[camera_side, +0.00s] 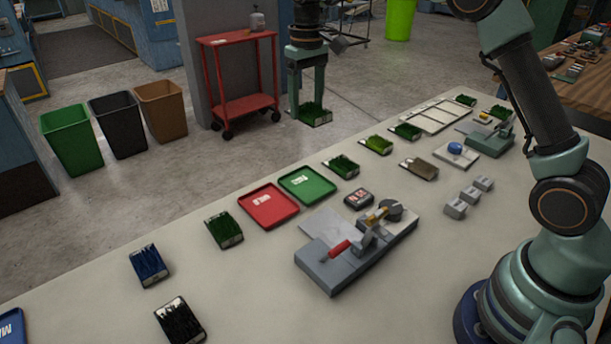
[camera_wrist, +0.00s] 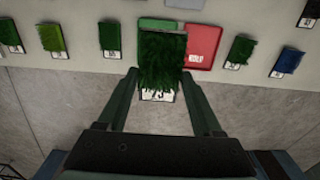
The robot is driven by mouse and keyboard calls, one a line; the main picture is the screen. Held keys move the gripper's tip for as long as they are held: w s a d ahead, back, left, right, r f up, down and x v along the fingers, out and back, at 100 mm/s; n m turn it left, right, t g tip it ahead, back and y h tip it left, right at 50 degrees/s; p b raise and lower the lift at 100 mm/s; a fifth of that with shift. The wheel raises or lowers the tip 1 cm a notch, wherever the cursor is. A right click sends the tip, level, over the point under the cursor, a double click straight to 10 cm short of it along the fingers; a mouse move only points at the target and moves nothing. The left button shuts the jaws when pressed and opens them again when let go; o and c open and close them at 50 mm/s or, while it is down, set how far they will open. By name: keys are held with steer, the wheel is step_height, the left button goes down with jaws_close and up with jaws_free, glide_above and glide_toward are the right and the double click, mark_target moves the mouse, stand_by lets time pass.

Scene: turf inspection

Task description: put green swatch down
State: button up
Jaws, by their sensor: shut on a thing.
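My gripper (camera_side: 306,100) is shut on a green turf swatch (camera_side: 314,117), which hangs beyond the table's far edge in the side view. In the wrist view the held green swatch (camera_wrist: 160,62) sits between the two fingers of my gripper (camera_wrist: 162,90), with a white label at its lower end. Several other turf swatches lie on the table, among them a dark green one (camera_side: 224,230), another green one (camera_side: 342,166) and a brighter green one (camera_side: 376,144). A green tray (camera_side: 325,193) lies beside a red tray (camera_side: 262,215), both apparently empty apart from white labels.
A grey fixture with a red handle (camera_side: 340,250) stands on the table (camera_side: 400,300) in front of the trays. Blue (camera_side: 148,265) and black (camera_side: 180,322) swatches lie at lower left. Three bins and a red cart (camera_side: 238,85) stand on the floor beyond.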

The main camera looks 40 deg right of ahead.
mark_target(306, 185)
steer(key=shift+w+d+f, duration=0.25)
steer(key=shift+w+d, duration=0.15)
steer(key=shift+w, duration=0.25)
steer(key=shift+w+f, duration=0.1)
steer(key=shift+f, duration=0.15)
step_height(306, 185, down, 20)
steer(key=shift+r, duration=0.25)
steer(key=shift+f, duration=0.15)
steer(key=o, duration=1.2)
steer(key=shift+c, duration=0.2)
